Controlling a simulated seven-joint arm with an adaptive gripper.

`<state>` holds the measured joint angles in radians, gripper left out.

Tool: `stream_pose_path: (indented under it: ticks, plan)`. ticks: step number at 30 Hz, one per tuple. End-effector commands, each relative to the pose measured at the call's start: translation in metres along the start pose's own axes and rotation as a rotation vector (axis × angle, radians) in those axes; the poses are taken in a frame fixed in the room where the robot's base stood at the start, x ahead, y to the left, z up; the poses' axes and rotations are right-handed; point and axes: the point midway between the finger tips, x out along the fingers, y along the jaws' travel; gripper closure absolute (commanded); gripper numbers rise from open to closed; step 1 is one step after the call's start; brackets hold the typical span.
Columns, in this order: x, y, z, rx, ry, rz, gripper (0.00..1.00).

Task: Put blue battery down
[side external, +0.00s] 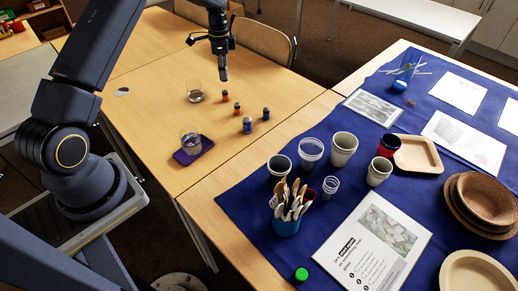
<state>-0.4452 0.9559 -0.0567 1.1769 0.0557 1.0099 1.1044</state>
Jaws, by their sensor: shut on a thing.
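My gripper (223,66) is at the upper middle, above the wooden table (150,100). It is shut on a small dark upright thing, which appears to be the blue battery (223,74); its colour is hard to make out. Below it, two orange batteries (225,96) (238,108) stand on the table. Two more blue batteries (247,125) (266,114) stand nearer the blue cloth. A clear glass (195,92) stands left of the orange ones. Another glass (190,143) stands on a purple mat (205,147).
A blue cloth (255,215) covers the table at right. On it are several cups (344,150), a pot of wooden cutlery (286,225), a square plate (417,154), brown bowls (488,197), and printed sheets (375,240). Chairs (263,41) stand behind. Bare wood surrounds the batteries.

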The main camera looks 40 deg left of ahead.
Motion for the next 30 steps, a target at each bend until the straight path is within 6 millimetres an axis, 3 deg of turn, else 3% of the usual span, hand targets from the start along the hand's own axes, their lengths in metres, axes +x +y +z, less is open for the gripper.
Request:
stream_pose_path:
  ticks: [1, 6, 12, 15, 19, 24, 30]
  plan:
    - [0.003, 0.003, -0.035, 0.062, 0.001, -0.001, 1.00]
    - [0.010, 0.031, -0.133, 0.242, 0.001, -0.001, 1.00]
    - [0.027, 0.088, -0.224, 0.419, 0.000, -0.001, 1.00]
    - [0.037, 0.115, -0.254, 0.483, 0.000, -0.002, 1.00]
    - [0.051, 0.148, -0.276, 0.546, 0.000, -0.002, 1.00]
    - [0.066, 0.178, -0.289, 0.597, 0.002, -0.004, 1.00]
    - [0.095, 0.188, -0.294, 0.616, 0.001, -0.003, 1.00]
